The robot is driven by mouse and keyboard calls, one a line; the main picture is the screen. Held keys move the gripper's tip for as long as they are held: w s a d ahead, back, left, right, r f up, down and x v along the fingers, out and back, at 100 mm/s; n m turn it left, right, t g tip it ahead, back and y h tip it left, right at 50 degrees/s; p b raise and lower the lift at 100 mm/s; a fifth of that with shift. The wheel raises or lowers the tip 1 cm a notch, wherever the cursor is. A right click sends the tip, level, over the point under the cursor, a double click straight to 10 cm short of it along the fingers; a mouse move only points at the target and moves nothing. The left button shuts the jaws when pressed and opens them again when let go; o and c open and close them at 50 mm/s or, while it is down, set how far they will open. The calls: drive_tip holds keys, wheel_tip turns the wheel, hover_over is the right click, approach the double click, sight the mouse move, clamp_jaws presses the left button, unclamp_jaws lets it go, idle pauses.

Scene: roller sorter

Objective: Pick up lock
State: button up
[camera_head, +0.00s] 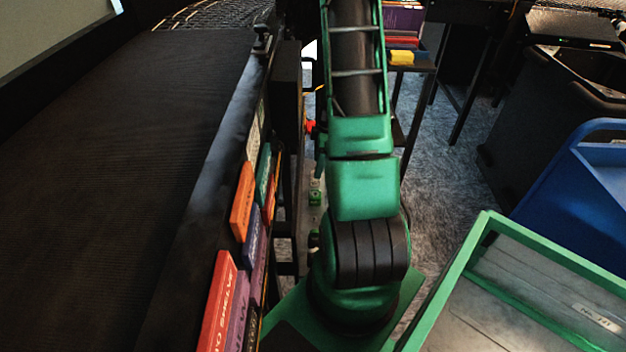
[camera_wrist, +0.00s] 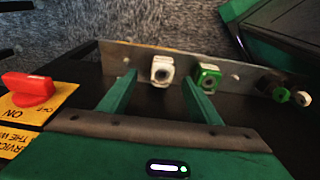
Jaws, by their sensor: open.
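My gripper (camera_wrist: 161,78) is open, its two green fingers apart and empty. Its tips point at a narrow metal panel (camera_wrist: 222,68). A white-rimmed button (camera_wrist: 162,70) shows between the fingertips, and a green button (camera_wrist: 208,77) is at the right fingertip. A red rotary switch (camera_wrist: 28,89) on a yellow plate (camera_wrist: 62,98) marked ON is left of the gripper. I cannot make out a lock with certainty in either view. In the head view my arm hides the gripper.
A dark conveyor belt (camera_head: 110,170) fills the left, with several books (camera_head: 242,200) along its side. A green-framed bin (camera_head: 490,225) and a blue cart (camera_head: 575,180) stand at right.

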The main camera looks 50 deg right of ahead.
drive_tip(key=shift+w+a+f, duration=0.1)
drive_tip(key=shift+a+f, duration=0.05)
drive_tip(key=shift+f, duration=0.8)
drive_tip(key=shift+w+a+f, duration=0.1)
drive_tip(key=shift+a+f, duration=0.1)
drive_tip(key=shift+f, duration=0.75)
drive_tip(key=shift+w+a+f, duration=0.1)
drive_tip(key=shift+a+f, duration=0.05)
drive_tip(key=shift+f, duration=0.8)
drive_tip(key=c, duration=1.2)
